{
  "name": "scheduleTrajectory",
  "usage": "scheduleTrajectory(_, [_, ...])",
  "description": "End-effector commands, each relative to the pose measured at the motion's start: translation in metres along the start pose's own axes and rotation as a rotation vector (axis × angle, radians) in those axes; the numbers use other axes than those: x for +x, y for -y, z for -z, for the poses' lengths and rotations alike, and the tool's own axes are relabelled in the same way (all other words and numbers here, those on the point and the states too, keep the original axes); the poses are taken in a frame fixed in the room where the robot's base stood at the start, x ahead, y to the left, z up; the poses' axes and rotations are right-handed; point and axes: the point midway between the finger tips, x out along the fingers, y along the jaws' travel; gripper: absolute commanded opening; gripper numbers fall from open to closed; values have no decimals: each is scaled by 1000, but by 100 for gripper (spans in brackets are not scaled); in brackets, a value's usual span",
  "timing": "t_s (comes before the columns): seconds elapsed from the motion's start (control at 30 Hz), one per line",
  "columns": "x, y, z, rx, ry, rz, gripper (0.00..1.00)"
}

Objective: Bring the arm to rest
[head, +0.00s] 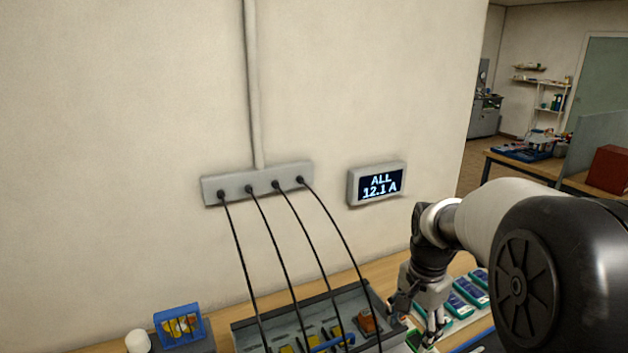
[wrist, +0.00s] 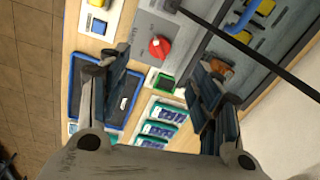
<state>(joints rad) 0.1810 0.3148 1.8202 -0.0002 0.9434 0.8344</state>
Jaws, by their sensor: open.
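My gripper (head: 432,325) hangs over the right part of the bench in the head view, pointing down, with my arm coming in from the right. In the wrist view its two fingers (wrist: 160,75) stand wide apart with nothing held between them. Below and between them I see a red knob (wrist: 160,47) on a grey panel and a small green-framed block (wrist: 165,82). Teal-edged packs (wrist: 162,128) lie in a row nearer the wrist. I cannot tell the exact height of the fingertips above the bench.
A grey charging tray (head: 255,328) has several black cables rising to a wall strip (head: 258,185). A wall display (head: 380,184) reads "ALL 12.1 A". A blue rack (head: 180,325) and white cylinder (head: 138,342) stand at left. A blue-rimmed tray (wrist: 73,108) lies beside the left finger.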

Motion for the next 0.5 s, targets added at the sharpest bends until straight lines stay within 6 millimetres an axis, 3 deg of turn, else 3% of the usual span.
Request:
scheduleTrajectory(0.03, [-23, -7, -15, -69, -22, 24, 59])
scheduleTrajectory(0.2, [-72, -39, -65, -312, -83, 79, 59])
scheduleTrajectory(0.33, [-96, -69, -103, -496, -136, 116, 59])
scheduleTrajectory(0.5, [-109, -110, -148, -731, -213, 155, 59])
